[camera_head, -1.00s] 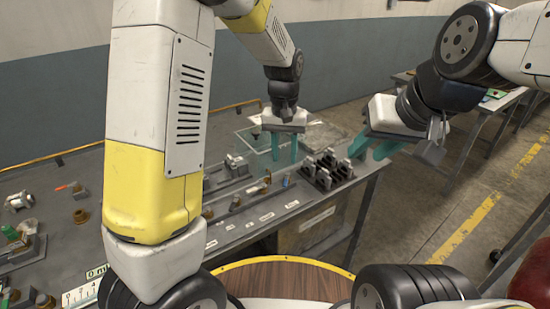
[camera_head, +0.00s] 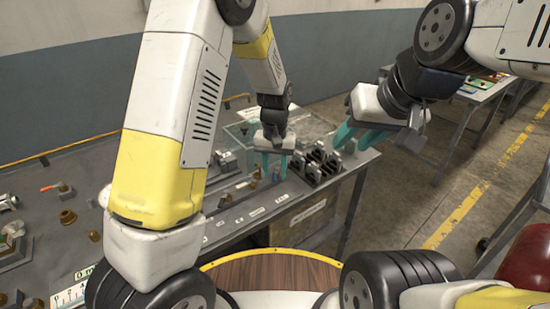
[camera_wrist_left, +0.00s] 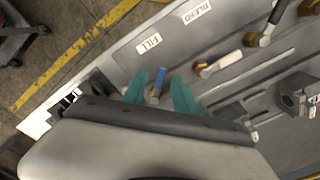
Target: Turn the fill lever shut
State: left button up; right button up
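The fill lever (camera_wrist_left: 158,80) has a blue handle on a brass fitting and lies just below the FILL label (camera_wrist_left: 148,43) in the left wrist view. My left gripper (camera_wrist_left: 158,93) is open, with one teal finger on each side of the blue handle; I cannot tell whether either touches it. In the head view my left gripper (camera_head: 274,166) is low over the bench, and the lever is mostly hidden by it. My right gripper (camera_head: 358,135) is open and empty, above the bench's right end.
A pale-handled lever (camera_wrist_left: 219,66) lies beside the fill lever, near the BLEED label (camera_wrist_left: 197,13). A rack of dark blocks (camera_head: 318,163) stands just right of my left gripper. The bench (camera_head: 118,160) holds other fittings further left.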

pick_arm(q)
grip_shut()
jog(key=shift+a+m, duration=0.1)
jog(key=shift+m, duration=0.2)
jog(key=m, duration=0.1)
jog(key=a+m, duration=0.1)
jog(key=m, duration=0.2)
jog(key=shift+w+a, duration=0.2)
jog(key=shift+w, duration=0.1)
jog(key=shift+w+a+m, duration=0.25)
jog(key=shift+w+m, duration=0.05)
jog(key=shift+m, duration=0.8)
jog(key=shift+w+a+m, duration=0.25)
jog(key=shift+m, duration=0.85)
grip_release()
